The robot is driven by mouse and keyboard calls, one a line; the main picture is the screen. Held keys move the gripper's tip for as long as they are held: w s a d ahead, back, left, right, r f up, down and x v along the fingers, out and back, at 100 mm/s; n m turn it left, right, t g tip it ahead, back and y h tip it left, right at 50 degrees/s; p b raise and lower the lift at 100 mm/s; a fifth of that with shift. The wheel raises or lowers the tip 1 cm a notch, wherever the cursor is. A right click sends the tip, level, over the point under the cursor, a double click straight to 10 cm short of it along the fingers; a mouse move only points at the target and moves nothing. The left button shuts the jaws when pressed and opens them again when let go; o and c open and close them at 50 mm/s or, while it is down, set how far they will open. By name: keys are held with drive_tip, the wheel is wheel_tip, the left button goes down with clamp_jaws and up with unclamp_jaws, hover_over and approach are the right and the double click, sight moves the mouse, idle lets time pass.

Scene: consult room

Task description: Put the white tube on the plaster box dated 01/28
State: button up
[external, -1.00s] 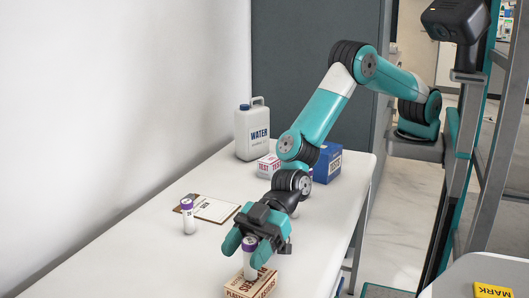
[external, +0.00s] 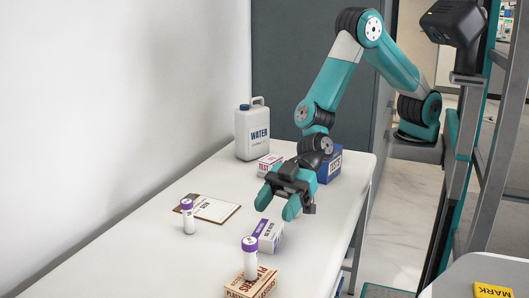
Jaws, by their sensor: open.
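A white tube with a purple cap (external: 250,262) stands upright on the tan plaster box (external: 251,286) at the near end of the table. The date on the box is too small to read. A second white tube with a purple cap (external: 188,217) stands upright on the table to the left, beside a clipboard. My gripper (external: 276,208) is open and empty. It is above the table, behind the plaster box and apart from both tubes.
A white and purple box (external: 268,236) lies just beyond the plaster box, close under my gripper. The clipboard (external: 216,208), a white-red box (external: 269,165), a blue box (external: 329,164) and a water jug (external: 252,131) stand farther back. The left-front table is clear.

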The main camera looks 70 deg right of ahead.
drive_tip(key=shift+d+r, duration=0.15)
drive_tip(key=shift+d, duration=0.15)
drive_tip(key=w+d+r+m+h, duration=0.1)
drive_tip(key=d+r+h, duration=0.15)
drive_tip(key=d, duration=0.35)
drive_tip(key=d+r+m+h, duration=0.1)
drive_tip(key=d+r+m, duration=0.1)
drive_tip(key=d+r, duration=0.35)
drive_tip(key=w+d+r+m+h, duration=0.1)
drive_tip(key=d+r, duration=0.1)
drive_tip(key=d, duration=0.6)
drive_tip(key=s+d+r+m+g+h, duration=0.1)
drive_tip(key=s+d+m+h, duration=0.1)
drive_tip(key=s+d, duration=0.3)
drive_tip(key=s+d+r+m+g+h, duration=0.1)
drive_tip(key=s+d, duration=0.4)
drive_tip(key=d, duration=0.7)
drive_tip(key=shift+s+d+m+g+h, duration=0.2)
drive_tip(key=shift+m+g+h, duration=0.1)
drive_tip(key=shift+m+h, duration=0.55)
